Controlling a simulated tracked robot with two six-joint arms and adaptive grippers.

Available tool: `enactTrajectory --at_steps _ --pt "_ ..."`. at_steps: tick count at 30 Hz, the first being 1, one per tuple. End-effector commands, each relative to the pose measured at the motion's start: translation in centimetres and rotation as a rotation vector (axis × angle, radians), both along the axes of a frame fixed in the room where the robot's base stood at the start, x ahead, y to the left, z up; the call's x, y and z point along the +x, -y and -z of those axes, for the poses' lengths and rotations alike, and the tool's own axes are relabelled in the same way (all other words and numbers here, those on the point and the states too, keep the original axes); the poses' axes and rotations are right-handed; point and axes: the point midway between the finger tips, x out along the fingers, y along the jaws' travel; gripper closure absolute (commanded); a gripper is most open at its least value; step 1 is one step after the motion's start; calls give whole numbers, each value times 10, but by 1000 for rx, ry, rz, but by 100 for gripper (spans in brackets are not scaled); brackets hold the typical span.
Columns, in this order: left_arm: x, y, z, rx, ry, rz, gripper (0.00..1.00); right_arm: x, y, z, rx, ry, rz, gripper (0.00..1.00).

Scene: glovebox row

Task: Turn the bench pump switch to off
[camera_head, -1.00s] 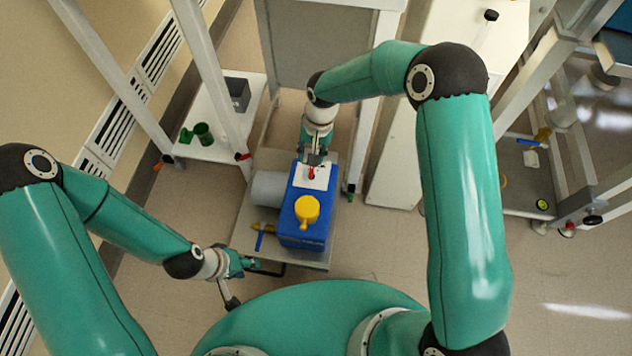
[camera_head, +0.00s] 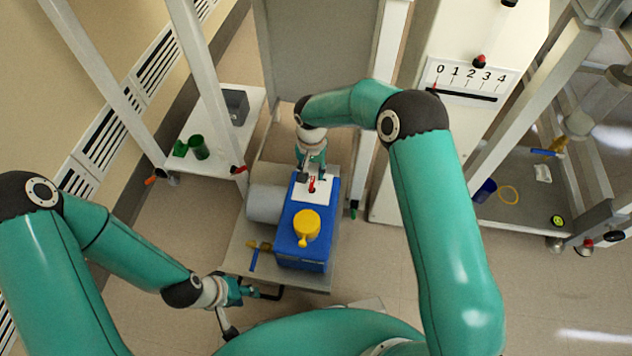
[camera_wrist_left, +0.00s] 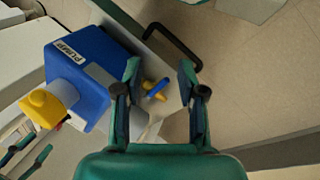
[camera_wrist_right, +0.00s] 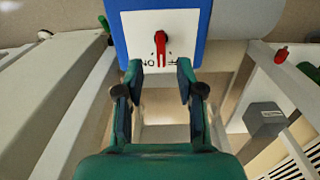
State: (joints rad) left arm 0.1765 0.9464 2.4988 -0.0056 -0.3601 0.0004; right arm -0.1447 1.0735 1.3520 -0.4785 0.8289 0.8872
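The blue bench pump (camera_head: 304,250) stands on a grey cart, with a yellow cap on top. Its label reads PUMP in the left wrist view (camera_wrist_left: 88,75). The red switch (camera_head: 312,184) sits on the pump's white plate and shows in the right wrist view (camera_wrist_right: 161,48), roughly upright in the picture. An ON mark, upside down, is left of its lower end; a mark at right is partly hidden by a finger. My right gripper (camera_wrist_right: 160,68) is open and empty just short of the switch. My left gripper (camera_wrist_left: 159,68) is open and empty beside the cart handle.
A grey cylinder (camera_head: 266,203) lies left of the pump. A blue-handled valve (camera_head: 254,256) is near the cart's front, by a black handle (camera_head: 268,293). A shelf with green cups (camera_head: 199,147) is at left. A cabinet with a 0–4 scale (camera_head: 468,78) is at right.

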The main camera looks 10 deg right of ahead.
Motion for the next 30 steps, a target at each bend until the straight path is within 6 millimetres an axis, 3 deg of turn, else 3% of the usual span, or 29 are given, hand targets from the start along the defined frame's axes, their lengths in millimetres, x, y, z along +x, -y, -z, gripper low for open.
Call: enactTrajectory --at_steps 3,9,21,27,30 --pt "0 0 8 0 0 0 60 -1 0 26 1 -2 0 62" --pt "0 0 13 0 0 0 60 0 1 47 1 0 0 62" --pt "0 0 13 0 0 0 60 0 1 53 1 1 1 62" --pt "0 0 13 0 0 0 60 0 1 53 1 0 1 96" --pt "0 0 13 0 0 0 60 0 1 53 0 0 1 100"
